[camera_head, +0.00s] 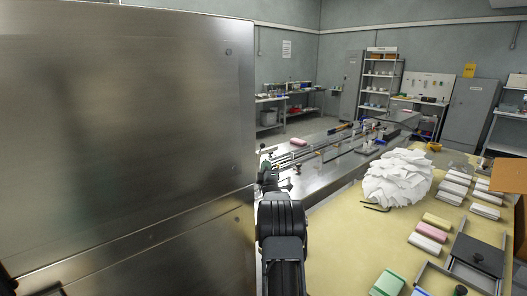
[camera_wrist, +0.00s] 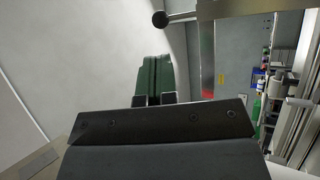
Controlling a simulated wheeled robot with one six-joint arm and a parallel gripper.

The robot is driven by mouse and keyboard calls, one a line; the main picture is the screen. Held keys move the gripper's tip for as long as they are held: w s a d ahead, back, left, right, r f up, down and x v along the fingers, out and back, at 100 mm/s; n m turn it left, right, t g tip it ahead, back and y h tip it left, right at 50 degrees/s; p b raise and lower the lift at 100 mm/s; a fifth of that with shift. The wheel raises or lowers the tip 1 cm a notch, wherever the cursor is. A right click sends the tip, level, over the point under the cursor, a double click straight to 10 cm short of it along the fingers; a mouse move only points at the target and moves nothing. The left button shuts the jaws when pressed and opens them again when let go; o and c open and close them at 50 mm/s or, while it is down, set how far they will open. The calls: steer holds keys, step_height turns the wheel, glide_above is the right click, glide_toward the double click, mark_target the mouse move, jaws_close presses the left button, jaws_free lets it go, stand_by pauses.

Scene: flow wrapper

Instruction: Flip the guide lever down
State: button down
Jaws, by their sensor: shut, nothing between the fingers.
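In the wrist view my gripper (camera_wrist: 155,60) has its dark green fingers shut together, with nothing between them. A round black knob (camera_wrist: 160,19) on a short metal rod (camera_wrist: 182,16) shows just beyond and above the fingertips. It looks like the end of the guide lever, and the rod runs right to a metal bar. The knob appears apart from the fingers, though the depth between them is hard to judge. In the head view my black arm covers the near end of the machine, so the gripper and lever cannot be made out clearly there.
A large steel panel (camera_head: 125,130) fills the left of the head view, close to my arm. The conveyor (camera_head: 335,160) runs away behind the arm. At right, a yellow table (camera_head: 335,235) holds a white paper heap (camera_head: 398,178), several wrapped packs and a dark tray (camera_head: 478,255).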

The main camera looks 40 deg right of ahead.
steer(key=p+x, duration=0.2)
steer(key=x, duration=0.5)
steer(key=shift+w+d, duration=0.15)
steer(key=shift+w, duration=0.15)
steer(key=shift+r, duration=0.15)
steer(key=shift+w, duration=0.15)
